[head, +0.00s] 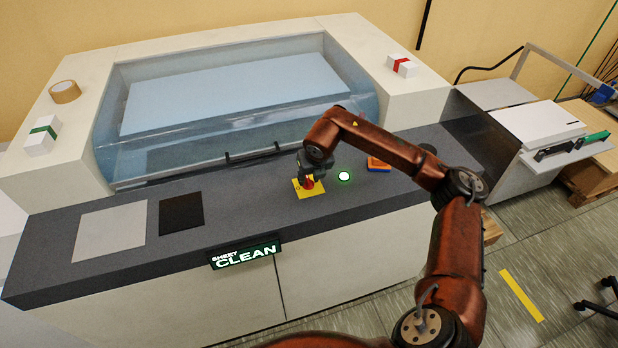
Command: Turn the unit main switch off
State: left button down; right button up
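The unit main switch (309,184) is a small red knob on a yellow plate (299,193), set in the dark grey worktop at the front of the machine. My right arm reaches in from the lower right. Its gripper (309,177) points down right at the red knob and covers part of it. The fingers are small and dark here, so I cannot tell whether they are closed on the knob or only around it. The knob's exact angle is hard to read. My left gripper is not in view.
A green-lit round button (344,176) sits just right of the switch. An orange and blue block (378,164) lies further right. A clear cover (220,115) rises behind. A lit sign reading "SHEET CLEAN" (244,254) hangs on the front edge. The worktop's left holds a grey sheet (110,231) and black pad (181,214).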

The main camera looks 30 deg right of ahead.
jog(key=shift+c, duration=0.3)
grip_shut()
jog(key=shift+n, duration=0.3)
jog(key=n+y+b, duration=0.1)
jog(key=n, duration=0.1)
jog(key=shift+d+f+n+b, duration=0.1)
jog(key=shift+n+b, duration=0.2)
jog(key=n+y+b, duration=0.1)
jog(key=n, duration=0.2)
jog(key=shift+w+d+n+y, duration=0.1)
jog(key=shift+n+y, duration=0.2)
jog(key=n+y, duration=0.1)
jog(key=n, duration=0.1)
jog(key=n+g, duration=0.1)
jog(key=n, duration=0.2)
jog(key=shift+w+y, duration=0.1)
jog(key=shift+y, duration=0.3)
jog(key=n+g, duration=0.1)
jog(key=n, duration=0.2)
jog(key=n+g+y+b, duration=0.1)
jog(key=n, duration=0.2)
jog(key=shift+w+d, duration=0.1)
jog(key=shift+d, duration=0.05)
jog(key=shift+r, duration=0.2)
